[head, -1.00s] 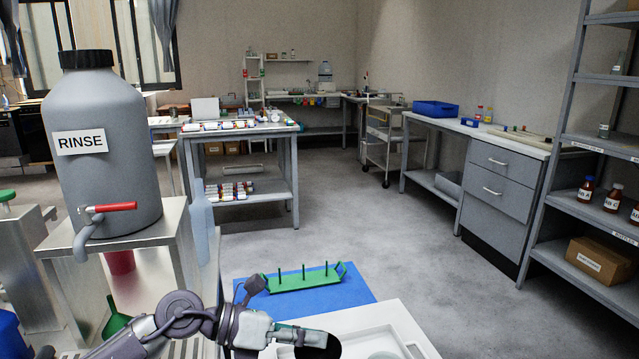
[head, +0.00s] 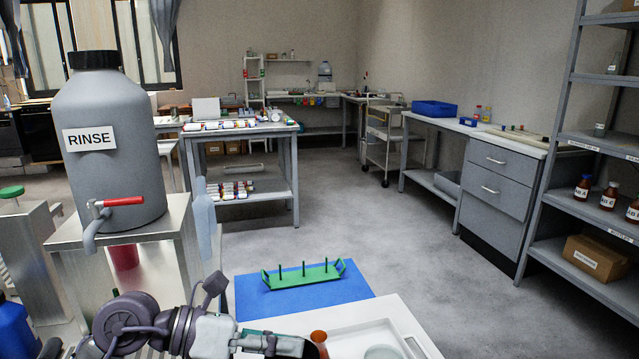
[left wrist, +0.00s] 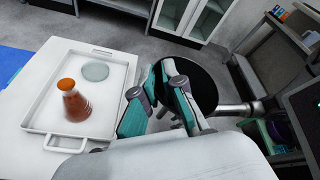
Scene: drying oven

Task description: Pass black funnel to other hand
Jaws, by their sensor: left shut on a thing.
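My right gripper is not in view.
A white tray (left wrist: 48,122) holds an orange-brown flask (left wrist: 74,104) and a pale round dish (left wrist: 95,71). A green rack (head: 303,276) stands on a blue mat (head: 260,305). A grey RINSE container (head: 110,150) stands at left.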

